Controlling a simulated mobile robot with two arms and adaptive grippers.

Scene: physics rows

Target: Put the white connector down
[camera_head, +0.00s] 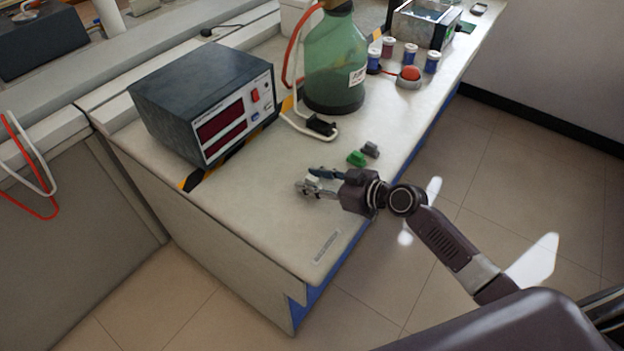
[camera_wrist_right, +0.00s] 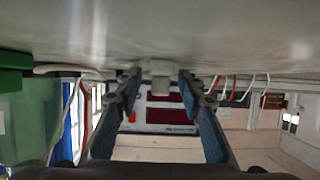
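The small white connector (camera_head: 312,179) is on the bench top, at the tips of my right gripper (camera_head: 315,182) in the head view. In the right wrist view, which is upside down, the white connector (camera_wrist_right: 160,68) shows between the two fingertips of my right gripper (camera_wrist_right: 158,85). The fingers are spread, with a gap visible on each side of the connector. The connector appears to rest against the bench surface. The fingers partly hide it in the head view. My left gripper is not in view.
A green connector (camera_head: 356,158) and a grey connector (camera_head: 370,149) lie just behind my right gripper. A power supply (camera_head: 205,100) stands left, a green bottle (camera_head: 335,65) behind, with a black plug (camera_head: 320,125) near it. The bench front is mostly clear.

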